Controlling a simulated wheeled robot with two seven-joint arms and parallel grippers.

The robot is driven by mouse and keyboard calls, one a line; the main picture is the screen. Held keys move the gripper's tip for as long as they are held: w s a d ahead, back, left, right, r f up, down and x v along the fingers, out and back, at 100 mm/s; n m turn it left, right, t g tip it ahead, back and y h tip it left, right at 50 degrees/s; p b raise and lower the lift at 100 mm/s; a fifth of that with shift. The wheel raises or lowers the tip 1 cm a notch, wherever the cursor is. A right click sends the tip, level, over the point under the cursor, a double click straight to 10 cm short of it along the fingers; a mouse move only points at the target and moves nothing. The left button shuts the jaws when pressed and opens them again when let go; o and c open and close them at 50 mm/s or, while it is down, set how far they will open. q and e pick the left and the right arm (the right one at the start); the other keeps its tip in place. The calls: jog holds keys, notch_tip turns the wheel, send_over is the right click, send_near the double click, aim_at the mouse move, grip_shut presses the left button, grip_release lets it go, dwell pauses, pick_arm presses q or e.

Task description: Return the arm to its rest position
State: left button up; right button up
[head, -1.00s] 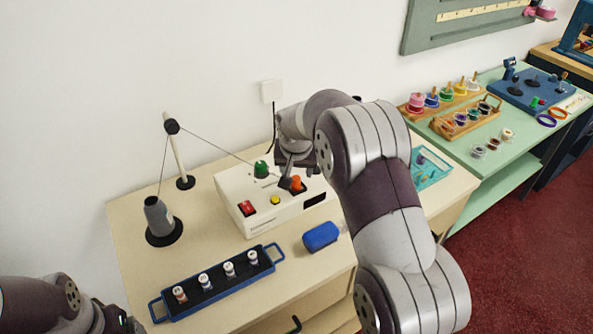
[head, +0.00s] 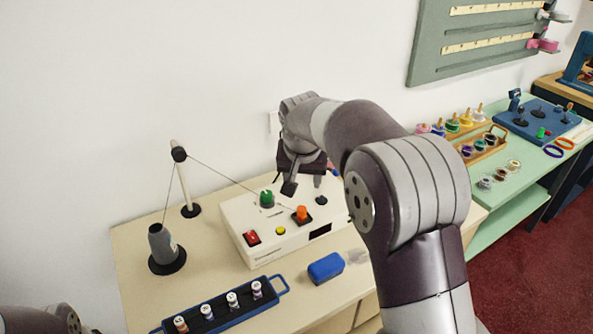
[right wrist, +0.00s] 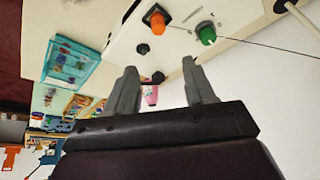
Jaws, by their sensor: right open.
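My right gripper (head: 306,192) is above the back of the white winder box (head: 262,252) in the head view. It is open and empty, apart from the box. In the right wrist view its two fingers (right wrist: 163,88) are spread with nothing between them. The box carries an orange knob (head: 302,213), a green spool or knob (head: 267,198), a red switch (head: 252,237) and a yellow button (head: 280,230). My left arm shows only at the bottom left edge of the head view; its gripper is out of frame.
A thread runs from the cone (head: 160,243) over the post guide (head: 179,154) to the box. A blue tray (head: 238,312) of small spools and a blue block (head: 326,268) lie in front. A green table (head: 515,205) with racks stands right.

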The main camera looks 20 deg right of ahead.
jog(key=s+a+f+n+g, duration=0.1)
jog(key=s+a+f+n, duration=0.1)
jog(key=s, duration=0.5)
jog(key=s+a+f+n+g+y+p, duration=0.1)
jog(key=s+a+f+n, duration=0.1)
jog(key=s+f, duration=0.3)
jog(key=s+a+f+n, duration=0.1)
jog(key=s+f, duration=0.3)
jog(key=s, duration=0.6)
jog(key=shift+a+n+g+y+p, duration=0.4)
jog(key=shift+a, duration=0.4)
jog(key=shift+f, duration=0.1)
